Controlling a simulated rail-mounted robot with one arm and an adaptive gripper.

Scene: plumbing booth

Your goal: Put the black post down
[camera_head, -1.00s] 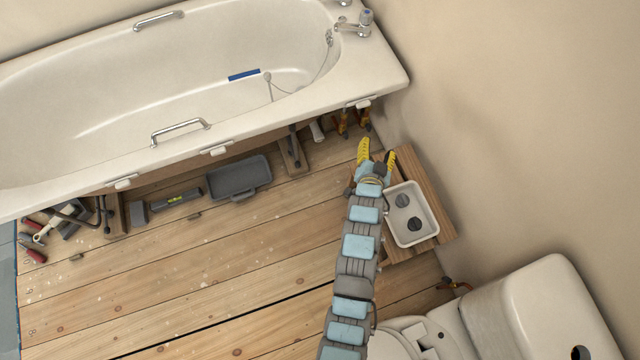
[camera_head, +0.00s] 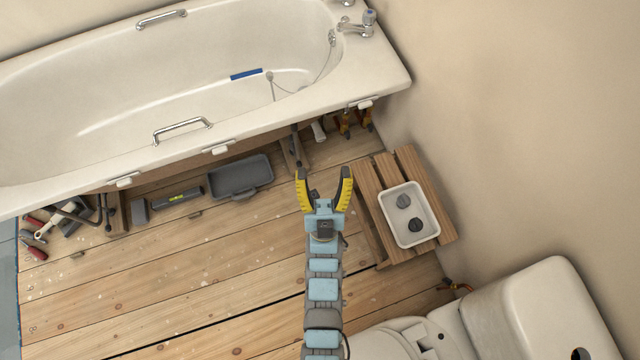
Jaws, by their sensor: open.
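My gripper (camera_head: 324,174) is open, its two yellow fingers spread wide above the floorboards in front of the bath. Nothing shows held between the fingertips. A small dark piece shows low between the fingers, and I cannot tell whether it is part of the gripper. A thin dark upright piece (camera_head: 296,143) stands under the bath rim by a wooden foot block, just beyond the left fingertip. It may be the black post, but I cannot tell for sure. No other black post is clearly visible.
A slatted wooden stand (camera_head: 367,188) holds a white tray (camera_head: 389,212) with two dark round pieces. The bath (camera_head: 250,110) overhangs a grey tray (camera_head: 240,176), a level (camera_head: 178,197) and several tools. The toilet (camera_head: 520,310) is at lower right. The middle floor is clear.

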